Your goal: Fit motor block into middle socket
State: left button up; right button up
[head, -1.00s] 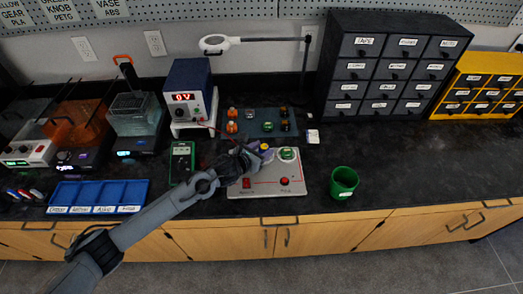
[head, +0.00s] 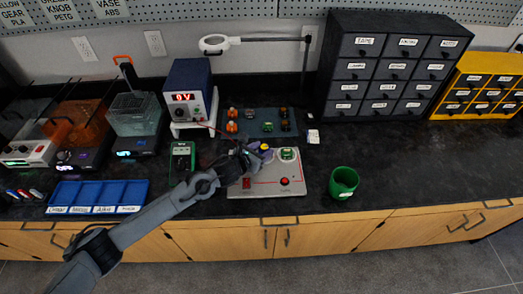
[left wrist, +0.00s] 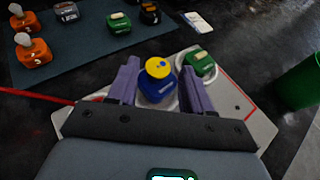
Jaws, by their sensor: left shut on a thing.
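The motor block (left wrist: 157,84) is blue with a yellow round top and also shows in the head view (head: 265,147). My left gripper (left wrist: 158,83) is shut on it, with one purple finger on each side; it also shows in the head view (head: 260,151). The block is upright over the grey board (head: 270,188). A pale ring, a socket rim (left wrist: 143,100), shows around its lower part; I cannot tell whether the block is fully seated. A green block (head: 287,154) sits in the socket to its right. The board's left part is hidden under my gripper.
A dark mat (head: 257,129) behind the board holds several orange, green and dark blocks. A green cup (head: 343,183) stands right of the board. A green meter (head: 182,162) stands left, by a power supply (head: 190,85) with a red lead.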

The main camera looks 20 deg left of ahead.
pick_arm(q)
jog(key=shift+f+b, duration=0.45)
jog(key=shift+f, duration=0.05)
jog(key=o, duration=0.8)
jog(key=shift+c, duration=0.2)
jog(key=shift+s, duration=0.1)
jog(key=shift+p+v, duration=0.85)
jog(key=shift+p, duration=0.05)
jog(key=shift+p+v, duration=1.15)
jog(key=shift+v, duration=0.5)
jog(key=shift+p+v, duration=1.1)
jog(key=shift+v, duration=0.55)
jog(key=shift+p+v, duration=0.6)
jog(key=shift+v, duration=0.65)
